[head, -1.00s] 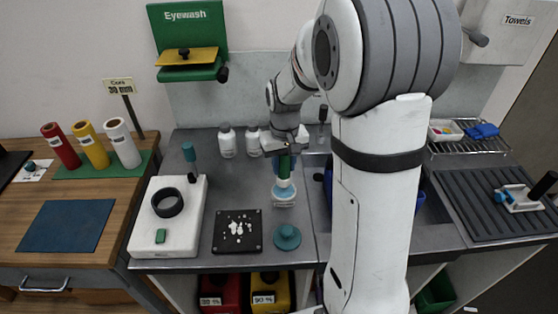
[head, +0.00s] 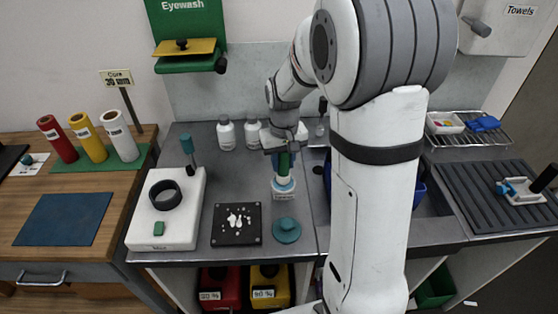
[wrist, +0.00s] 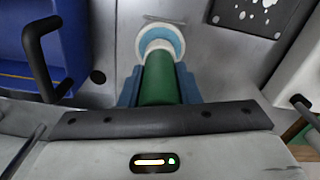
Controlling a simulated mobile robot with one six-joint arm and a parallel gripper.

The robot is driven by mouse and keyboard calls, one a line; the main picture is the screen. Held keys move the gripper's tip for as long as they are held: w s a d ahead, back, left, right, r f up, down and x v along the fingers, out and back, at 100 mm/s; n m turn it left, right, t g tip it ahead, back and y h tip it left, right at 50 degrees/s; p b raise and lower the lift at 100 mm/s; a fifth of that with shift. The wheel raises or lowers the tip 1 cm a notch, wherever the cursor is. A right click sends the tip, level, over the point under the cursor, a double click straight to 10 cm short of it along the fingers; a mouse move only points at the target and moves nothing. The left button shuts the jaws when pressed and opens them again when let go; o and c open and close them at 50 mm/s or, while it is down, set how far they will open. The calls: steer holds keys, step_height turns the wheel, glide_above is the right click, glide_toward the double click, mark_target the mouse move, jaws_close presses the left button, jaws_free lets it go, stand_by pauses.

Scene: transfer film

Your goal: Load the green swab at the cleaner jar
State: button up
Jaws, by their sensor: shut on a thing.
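My gripper (head: 284,152) is shut on the green swab (head: 284,164) and points down over the worktop. In the wrist view, the green swab (wrist: 160,78) stands between the blue fingers of my gripper (wrist: 159,88). The cleaner jar (head: 283,189), pale with a blue rim and a label too small to read, stands directly below. The swab's pale lower end is at the jar's mouth, and the jar (wrist: 161,40) shows around it in the wrist view. I cannot tell how deep the end sits.
A teal round lid (head: 287,230) lies in front of the jar. A black plate with white bits (head: 236,240) and a white device with a black ring (head: 148,228) are to the left. White bottles (head: 226,134) stand behind. A sink with a blue bin (head: 420,190) is to the right.

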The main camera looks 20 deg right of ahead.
steer(key=shift+s+f+b, duration=0.1)
steer(key=shift+f+b, duration=0.35)
steer(key=shift+f, duration=0.15)
stand_by(1.2)
steer(key=shift+r+p, duration=2.5)
steer(key=shift+r, duration=1.1)
